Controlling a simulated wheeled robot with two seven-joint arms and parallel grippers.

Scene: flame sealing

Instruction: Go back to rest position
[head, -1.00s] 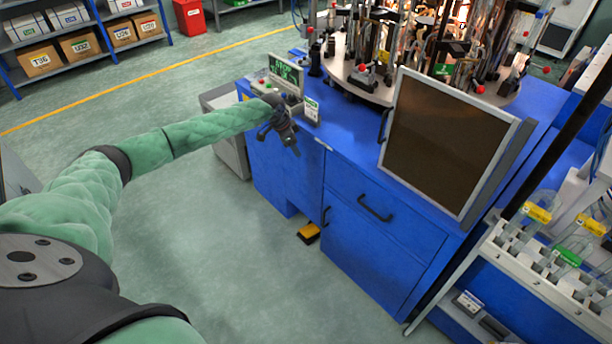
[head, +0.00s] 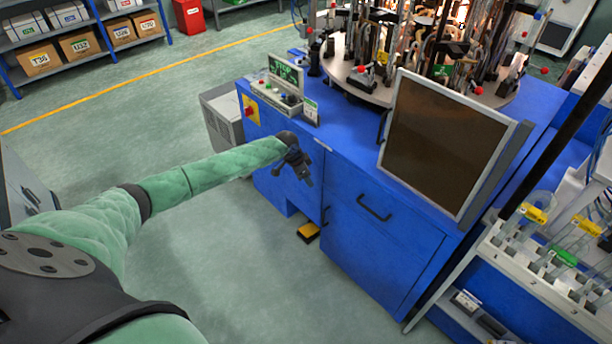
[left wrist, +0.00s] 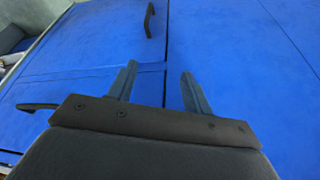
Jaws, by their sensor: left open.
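My left arm comes in from the left in the head view, in a green sleeve. My left gripper (head: 304,172) hangs in front of the blue machine cabinet (head: 372,250), below its top edge and to the left of the dark panel. In the left wrist view the two fingers of the left gripper (left wrist: 158,88) stand apart with nothing between them. Blue cabinet fronts (left wrist: 230,50) with dark handles fill the view beyond them. My right gripper is not in view.
A control box (head: 278,92) with buttons and a green display stands on the cabinet's left corner. A framed dark panel (head: 445,140) tilts at the front. A tube rack (head: 540,265) stands at the right. A yellow pedal (head: 308,232) lies on the floor. Floor at left is clear.

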